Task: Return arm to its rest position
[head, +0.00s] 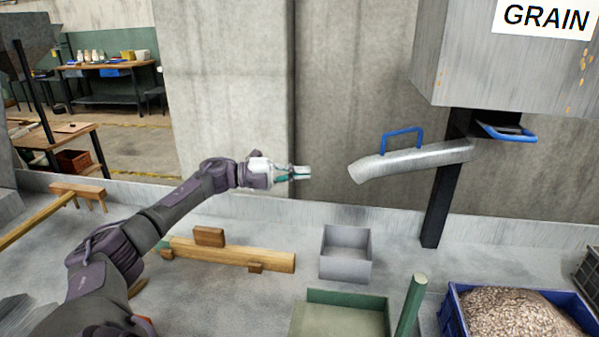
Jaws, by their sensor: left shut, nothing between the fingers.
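My left arm reaches in from the lower left of the head view, stretched up and to the right. My left gripper (300,172) is shut and empty, in front of the concrete wall, pointing right. It is to the left of the open end of a metal chute (412,161), with a clear gap between them. The chute has a blue handle (402,132) on top and slopes down to the left from a grey box (520,65) labelled GRAIN. My right gripper is not in view.
A grey open box (345,268) stands below, empty. A green container (340,298) and green post (411,305) are in front. A blue crate (452,312) of grain is lower right. A wooden beam (230,252) lies beside my arm. A black post (438,205) stands under the chute.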

